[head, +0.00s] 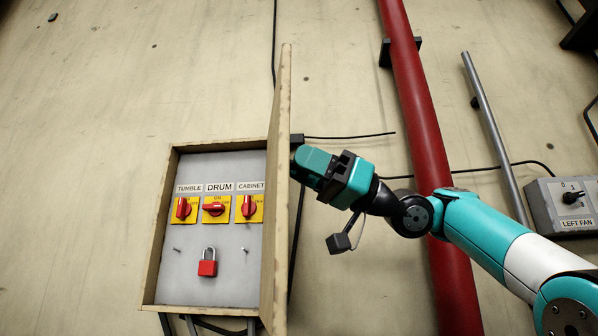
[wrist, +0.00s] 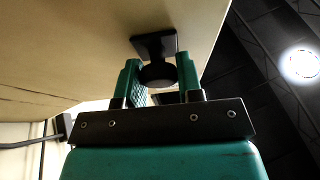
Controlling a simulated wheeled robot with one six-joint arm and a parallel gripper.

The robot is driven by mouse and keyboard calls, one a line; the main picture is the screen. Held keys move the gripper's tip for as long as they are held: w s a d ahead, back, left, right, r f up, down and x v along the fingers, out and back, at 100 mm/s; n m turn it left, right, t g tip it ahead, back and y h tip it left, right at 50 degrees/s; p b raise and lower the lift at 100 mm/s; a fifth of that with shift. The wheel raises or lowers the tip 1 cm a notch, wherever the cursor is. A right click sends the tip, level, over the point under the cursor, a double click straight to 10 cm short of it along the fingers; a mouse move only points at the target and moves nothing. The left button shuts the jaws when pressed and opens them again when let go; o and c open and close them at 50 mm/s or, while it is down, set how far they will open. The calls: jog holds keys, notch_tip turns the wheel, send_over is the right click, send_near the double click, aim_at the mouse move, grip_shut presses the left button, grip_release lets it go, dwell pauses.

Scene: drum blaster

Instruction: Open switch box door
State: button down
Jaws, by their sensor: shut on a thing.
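The switch box (head: 160,240) is on the wall in the head view, with its door (head: 277,200) swung out to the right, so the inside shows. My gripper (head: 303,168) is at the right, outer face of the door. In the wrist view, the fingers of my gripper (wrist: 159,80) are on both sides of a round black knob (wrist: 157,74) on a square black plate. The plate is fixed to the pale door face (wrist: 80,45). In the head view the door edge hides the knob.
Inside the box are red switches labelled TUMBLE (head: 183,209), DRUM (head: 214,209) and CABINET (head: 249,208), and a red padlock (head: 207,265). A red pipe (head: 420,110) runs behind my arm. A grey LEFT FAN box (head: 563,208) is at the right. The wall left of the box is clear.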

jog(key=shift+w+d+n+g, duration=0.25)
jog(key=shift+d+n+g, duration=0.05)
jog(key=shift+d+g, duration=0.3)
jog(key=shift+w+d+r, duration=0.1)
jog(key=shift+d+r, duration=0.05)
jog(key=c, duration=0.8)
grip_release()
jog(key=shift+b, duration=0.3)
